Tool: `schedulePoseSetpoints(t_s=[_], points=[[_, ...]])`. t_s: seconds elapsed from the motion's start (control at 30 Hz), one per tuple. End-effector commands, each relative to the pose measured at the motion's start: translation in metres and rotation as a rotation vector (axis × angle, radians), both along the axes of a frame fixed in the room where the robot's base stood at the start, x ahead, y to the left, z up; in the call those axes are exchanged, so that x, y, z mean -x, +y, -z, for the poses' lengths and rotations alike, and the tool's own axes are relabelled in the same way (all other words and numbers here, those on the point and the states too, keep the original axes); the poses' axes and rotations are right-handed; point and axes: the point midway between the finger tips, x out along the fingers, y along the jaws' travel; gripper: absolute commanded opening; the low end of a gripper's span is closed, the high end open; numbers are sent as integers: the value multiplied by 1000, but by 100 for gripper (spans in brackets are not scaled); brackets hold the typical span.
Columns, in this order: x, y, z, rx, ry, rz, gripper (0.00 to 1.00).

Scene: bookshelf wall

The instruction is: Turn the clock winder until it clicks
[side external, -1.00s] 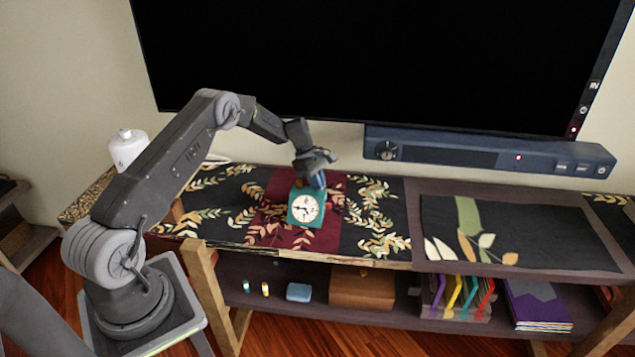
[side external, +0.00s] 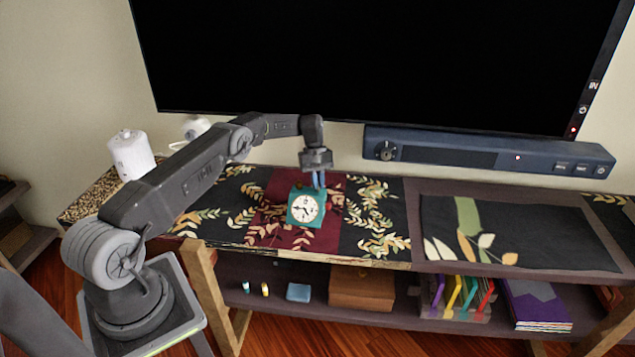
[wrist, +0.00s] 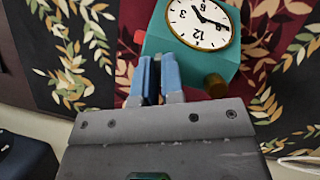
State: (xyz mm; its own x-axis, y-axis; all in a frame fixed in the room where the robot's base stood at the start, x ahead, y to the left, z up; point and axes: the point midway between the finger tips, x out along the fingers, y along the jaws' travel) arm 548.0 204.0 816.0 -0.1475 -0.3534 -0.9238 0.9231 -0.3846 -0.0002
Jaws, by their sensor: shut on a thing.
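The teal clock (side external: 304,221) with a white dial stands on the dark red part of the runner, face to the front. In the wrist view the clock (wrist: 236,52) shows upside down. My gripper (side external: 318,182) points down at the clock's top right. Its blue fingers (wrist: 157,66) are nearly together beside the clock body. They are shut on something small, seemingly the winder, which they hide. A brass knob (wrist: 216,86) on the clock is apart from the fingers. A red part (wrist: 139,37) shows at the clock's side.
A large dark screen (side external: 370,60) and a soundbar (side external: 480,153) are behind. The runner (side external: 375,215) around the clock is free. The shelf below holds a wooden box (side external: 362,289), a small blue item (side external: 299,292) and several colored folders (side external: 455,297).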

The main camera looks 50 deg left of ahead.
Motion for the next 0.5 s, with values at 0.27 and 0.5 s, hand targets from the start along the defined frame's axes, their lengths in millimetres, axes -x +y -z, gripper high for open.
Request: schedulePoseSetpoints(t_s=[0.27,0.5], points=[[-1,-1,0,-1,0,132,0],[-1,-1,0,0,-1,179,0]])
